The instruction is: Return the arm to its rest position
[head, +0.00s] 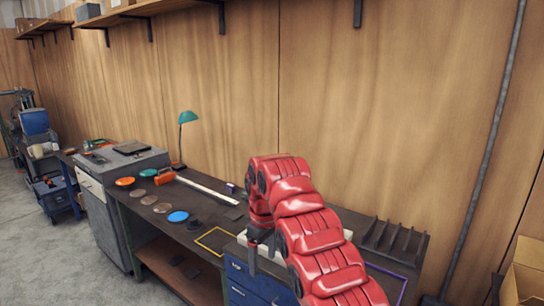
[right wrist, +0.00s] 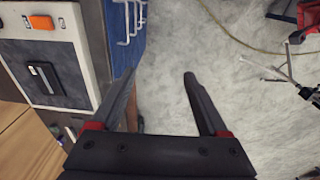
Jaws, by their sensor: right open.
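My right arm is red and reaches in from the lower right in the head view, bent over the workbench. Its gripper (head: 257,248) points down in front of the blue drawer unit and is partly hidden by the arm. In the right wrist view the two dark fingers of this gripper (right wrist: 160,75) are apart with nothing between them. Grey floor shows beyond the fingers. My left arm and gripper are not in view.
The workbench (head: 150,222) carries several coloured discs, an orange tool (head: 164,177) and a green lamp (head: 187,119). Blue drawers (head: 245,287) stand below my right arm. A grey pipe (head: 490,150) runs up the wooden wall.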

